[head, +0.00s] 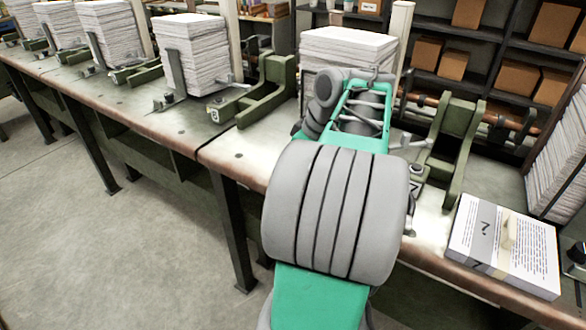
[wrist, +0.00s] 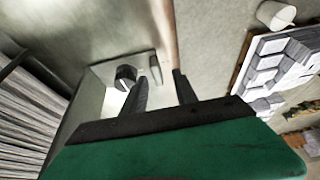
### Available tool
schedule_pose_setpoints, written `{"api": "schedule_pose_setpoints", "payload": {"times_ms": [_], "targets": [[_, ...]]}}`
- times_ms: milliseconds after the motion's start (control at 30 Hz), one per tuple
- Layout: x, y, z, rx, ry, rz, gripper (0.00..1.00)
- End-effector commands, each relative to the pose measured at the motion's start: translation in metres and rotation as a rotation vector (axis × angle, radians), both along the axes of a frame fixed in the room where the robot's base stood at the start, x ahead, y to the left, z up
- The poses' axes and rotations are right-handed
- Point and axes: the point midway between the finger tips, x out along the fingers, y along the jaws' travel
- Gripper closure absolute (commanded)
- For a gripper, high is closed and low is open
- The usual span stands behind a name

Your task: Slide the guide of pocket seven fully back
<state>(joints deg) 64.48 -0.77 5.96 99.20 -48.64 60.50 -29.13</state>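In the head view, pocket seven's small label (head: 415,186) shows on the bench to the right of my arm. A green bracket (head: 455,145) stands behind and right of the label. A white paper stack (head: 345,48) is beyond my wrist. My arm covers much of the pocket, and I cannot make out the whole guide. In the wrist view, my gripper (wrist: 161,82) has two dark fingers apart, with a gap between them. A black knob (wrist: 125,72) on a pale metal part is just beyond the left finger. I see nothing clearly held.
A banded paper bundle marked 7 (head: 505,245) lies at the bench's front right. Other pockets with paper stacks (head: 190,50) line the bench to the left. A copper-coloured rail (wrist: 163,30) and a white cup (wrist: 276,14) show in the wrist view. Open floor (head: 150,230) lies front left.

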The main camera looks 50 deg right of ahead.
Motion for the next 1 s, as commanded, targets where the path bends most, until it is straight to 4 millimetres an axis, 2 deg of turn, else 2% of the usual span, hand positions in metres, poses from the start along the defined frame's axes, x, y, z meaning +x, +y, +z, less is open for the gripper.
{"api": "schedule_pose_setpoints", "payload": {"times_ms": [33,100,233,367,767,867,967,1000], "targets": [[-0.004,-0.002,0.015,-0.004,-0.002,-0.003,0.65],[-0.010,-0.002,0.029,-0.001,0.000,-0.002,0.65],[-0.018,-0.003,0.047,0.000,0.000,-0.001,0.65],[-0.021,-0.003,0.053,0.001,0.000,0.000,0.65],[-0.019,-0.001,0.052,0.001,0.000,0.002,0.65],[0.001,0.030,0.050,0.016,0.005,-0.002,0.65],[0.030,0.089,0.043,0.040,0.021,-0.019,0.65],[0.038,0.117,0.037,0.050,0.030,-0.030,0.65]]}}
